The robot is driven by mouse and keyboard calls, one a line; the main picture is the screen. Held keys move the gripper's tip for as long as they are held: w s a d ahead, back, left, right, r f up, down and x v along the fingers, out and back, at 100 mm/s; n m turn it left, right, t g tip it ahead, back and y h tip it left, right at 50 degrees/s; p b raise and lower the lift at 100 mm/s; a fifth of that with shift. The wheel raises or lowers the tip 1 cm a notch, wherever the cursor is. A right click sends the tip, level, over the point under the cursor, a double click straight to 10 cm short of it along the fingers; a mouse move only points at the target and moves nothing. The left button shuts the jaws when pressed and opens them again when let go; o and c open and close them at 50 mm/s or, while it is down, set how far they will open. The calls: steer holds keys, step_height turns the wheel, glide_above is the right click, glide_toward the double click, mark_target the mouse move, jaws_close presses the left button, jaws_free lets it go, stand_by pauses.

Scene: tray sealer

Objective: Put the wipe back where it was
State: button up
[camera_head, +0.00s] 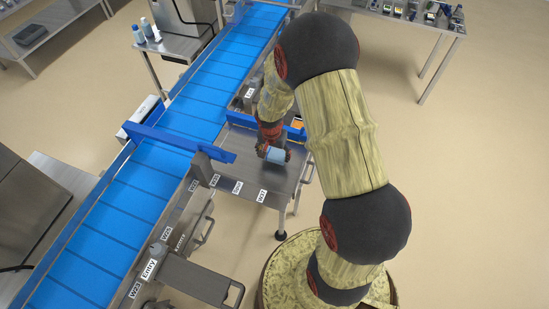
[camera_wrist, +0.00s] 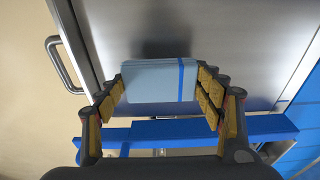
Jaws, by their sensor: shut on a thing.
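The wipe (camera_wrist: 150,84) is a light blue folded pad with a darker blue stripe near its right edge. It lies between the two yellow-padded fingers of my gripper (camera_wrist: 162,92), which is shut on it. In the head view the wipe (camera_head: 275,155) shows at the end of my gripper (camera_head: 270,150), over the steel side table (camera_head: 245,170) beside the conveyor. In the wrist view the wipe is over a steel surface with a dark shadow beyond it. I cannot tell whether it touches that surface. The fingertips are partly hidden in the head view.
A blue conveyor (camera_head: 145,187) runs along the table's left, with a blue guide bar (camera_head: 180,139) across it. A blue rail (camera_wrist: 200,130) crosses the wrist view. A steel handle (camera_wrist: 62,65) sticks out at the table side. Bottles (camera_head: 147,29) stand on a far steel stand.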

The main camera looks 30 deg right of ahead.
mark_target(274, 155)
steer(key=shift+f, duration=1.6)
steer(key=shift+f+b, duration=0.15)
steer(key=shift+b, duration=0.15)
steer(key=o, duration=1.1)
steer(key=shift+c, duration=0.2)
steer(key=shift+o, duration=0.3)
